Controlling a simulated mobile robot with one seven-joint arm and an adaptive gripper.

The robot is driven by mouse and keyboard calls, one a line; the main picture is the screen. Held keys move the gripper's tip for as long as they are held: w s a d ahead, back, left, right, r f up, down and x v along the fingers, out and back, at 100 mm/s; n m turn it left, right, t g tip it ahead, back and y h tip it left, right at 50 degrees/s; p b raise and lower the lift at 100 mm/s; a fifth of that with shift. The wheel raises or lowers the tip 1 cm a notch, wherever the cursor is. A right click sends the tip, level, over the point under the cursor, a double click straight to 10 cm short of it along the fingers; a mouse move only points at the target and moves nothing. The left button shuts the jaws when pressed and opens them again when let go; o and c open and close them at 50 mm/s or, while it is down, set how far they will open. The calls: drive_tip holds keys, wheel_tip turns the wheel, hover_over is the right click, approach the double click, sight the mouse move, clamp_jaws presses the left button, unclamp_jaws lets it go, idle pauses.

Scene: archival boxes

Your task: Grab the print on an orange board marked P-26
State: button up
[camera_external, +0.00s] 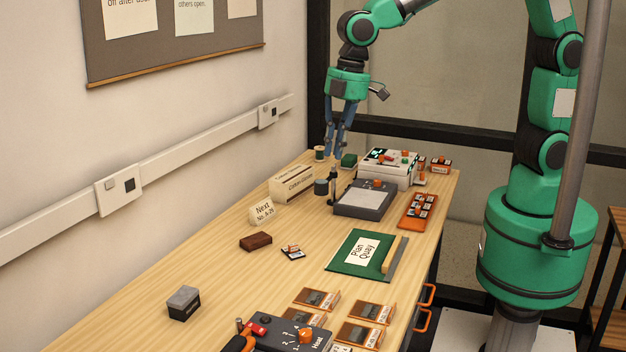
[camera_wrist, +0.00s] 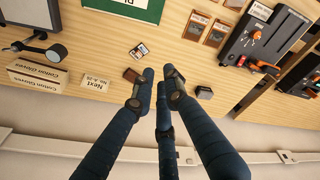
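Several prints on orange-brown boards lie at the near end of the bench, such as this board (camera_external: 316,298) and another (camera_external: 372,310). Two of these boards (camera_wrist: 195,25) (camera_wrist: 218,32) also show at the top of the wrist view. Their labels are too small to read, so I cannot tell which is P-26. My gripper (camera_external: 335,154) hangs above the far end of the bench, well away from the boards. In the wrist view my gripper (camera_wrist: 160,76) has its blue fingertips apart with nothing between them.
A dark heat device (camera_external: 290,335) stands beside the boards. A green board (camera_external: 345,262), a small loose print (camera_external: 292,252), a brown block (camera_external: 256,241), a dark grey block (camera_external: 184,303) and a glove box (camera_external: 292,183) are on the bench. The wall bounds the left side.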

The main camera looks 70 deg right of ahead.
drive_tip(key=s+a+f+n+p, duration=0.1)
drive_tip(key=s+a+f+n, duration=0.2)
drive_tip(key=a+f, duration=0.5)
drive_tip(key=s+a+f+n+g+h+p, duration=0.1)
drive_tip(key=s+a+f+n, duration=0.2)
drive_tip(key=a+f, duration=0.6)
drive_tip(key=a, duration=0.7)
drive_tip(key=shift+f+g, duration=0.25)
drive_tip(key=shift+g, duration=0.05)
drive_tip(key=shift+w, duration=0.1)
drive_tip(key=b, duration=0.2)
approach(320, 315)
drive_tip(key=shift+s+a+f, duration=0.2)
drive_tip(key=shift+a+f, duration=0.1)
drive_tip(key=shift+a, duration=0.3)
drive_tip(key=shift+s+a+f, duration=0.25)
drive_tip(key=shift+a+f, duration=0.1)
drive_tip(key=shift+a, duration=0.25)
drive_tip(key=shift+s+a+f, duration=0.2)
drive_tip(key=shift+a+f, duration=0.1)
drive_tip(key=shift+a, duration=0.35)
drive_tip(key=shift+f+b, duration=0.8)
drive_tip(key=shift+f, duration=1.8)
